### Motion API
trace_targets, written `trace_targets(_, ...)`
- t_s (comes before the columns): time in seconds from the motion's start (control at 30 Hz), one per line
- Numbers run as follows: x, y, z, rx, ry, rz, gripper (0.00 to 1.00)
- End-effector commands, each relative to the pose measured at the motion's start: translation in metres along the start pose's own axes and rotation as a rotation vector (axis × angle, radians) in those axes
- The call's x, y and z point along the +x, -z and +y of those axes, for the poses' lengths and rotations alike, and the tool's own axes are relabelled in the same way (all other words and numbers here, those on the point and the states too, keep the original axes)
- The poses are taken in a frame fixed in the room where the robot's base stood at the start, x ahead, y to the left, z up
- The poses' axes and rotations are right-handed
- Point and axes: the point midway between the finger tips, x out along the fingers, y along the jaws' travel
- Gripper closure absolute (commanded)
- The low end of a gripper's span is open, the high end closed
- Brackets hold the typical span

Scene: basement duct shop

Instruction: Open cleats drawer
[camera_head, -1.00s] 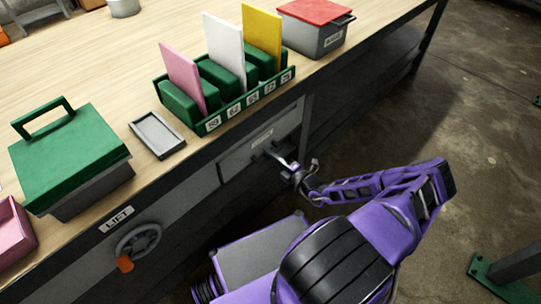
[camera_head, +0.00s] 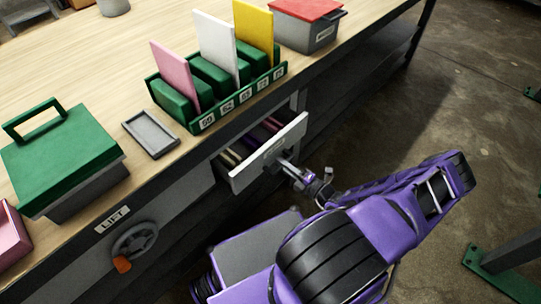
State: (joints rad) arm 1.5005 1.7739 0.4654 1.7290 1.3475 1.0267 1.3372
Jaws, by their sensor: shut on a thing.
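The cleats drawer (camera_head: 243,179) is under the bench top, right of the lift wheel. It stands partly pulled out, and several purple and tan strips (camera_head: 262,133) show inside it. Its front is grey with a small label too blurred to read. My gripper (camera_head: 288,168) is shut on the drawer's handle at the middle of the front. The fingertips are small here, and the handle is mostly hidden by them.
On the bench top (camera_head: 62,78) are a green rack (camera_head: 215,125) with upright cards, a grey tray (camera_head: 150,134), a green-lidded box (camera_head: 62,160) and a red-lidded box (camera_head: 305,30). A lift handwheel (camera_head: 134,246) juts from the bench front. Open floor (camera_head: 440,110) lies to the right.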

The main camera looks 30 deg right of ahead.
Motion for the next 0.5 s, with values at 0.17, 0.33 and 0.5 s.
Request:
trace_targets(0.17,-0.049,-0.001,-0.002,-0.001,0.003,-0.003,1.0)
trace_targets(0.33,-0.088,-0.001,-0.002,0.0,0.002,-0.003,1.0)
trace_targets(0.5,-0.117,-0.001,-0.001,-0.001,0.001,-0.002,1.0)
